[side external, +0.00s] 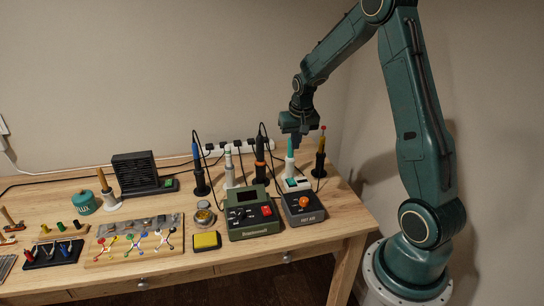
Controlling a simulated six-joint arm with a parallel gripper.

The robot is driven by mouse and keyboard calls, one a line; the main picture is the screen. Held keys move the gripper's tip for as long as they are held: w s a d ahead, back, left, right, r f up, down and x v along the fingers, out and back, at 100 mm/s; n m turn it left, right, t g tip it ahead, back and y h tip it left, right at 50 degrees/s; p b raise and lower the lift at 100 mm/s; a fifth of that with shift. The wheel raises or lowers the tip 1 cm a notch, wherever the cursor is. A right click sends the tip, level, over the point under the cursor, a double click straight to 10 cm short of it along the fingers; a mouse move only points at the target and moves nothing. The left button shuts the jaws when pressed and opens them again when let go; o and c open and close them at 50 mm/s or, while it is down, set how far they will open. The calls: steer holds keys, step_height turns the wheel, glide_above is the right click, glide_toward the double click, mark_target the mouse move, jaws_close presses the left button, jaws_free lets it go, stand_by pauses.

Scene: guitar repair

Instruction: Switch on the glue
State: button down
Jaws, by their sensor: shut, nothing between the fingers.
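My gripper (296,143) points down above the back right of the bench, close to the top of a teal and white pen-like tool (290,163). Its fingers are small and dark here, shut with nothing between them. The tool stands upright at a small white unit (297,184), which has dark and pale details on its top. No glue label is readable, so I cannot tell for sure that this is the glue unit. The unit's switch is too small to make out. Whether the gripper touches the tool cannot be told.
A grey hot air unit (303,207) with an orange knob and a green station (252,217) with a red switch stand in front. A tool in a black stand (320,160) is close on the right. More upright tools and a power strip (236,146) are left and behind.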

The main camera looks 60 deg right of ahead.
steer(key=shift+d+f, duration=0.45)
steer(key=shift+f, duration=0.1)
glide_toward(293, 183)
steer(key=x, duration=0.3)
steer(key=w+x, duration=0.1)
steer(key=x, duration=0.1)
steer(key=shift+d, duration=0.4)
steer(key=shift+x, duration=0.8)
steer(key=shift+s+a+f, duration=0.1)
steer(key=shift+s+a, duration=0.1)
steer(key=shift+s, duration=0.05)
steer(key=shift+s+a+f, duration=0.1)
steer(key=shift+a+f, duration=0.05)
steer(key=shift+f, duration=0.2)
steer(key=shift+w+d+r, duration=0.35)
steer(key=shift+w+d, duration=0.15)
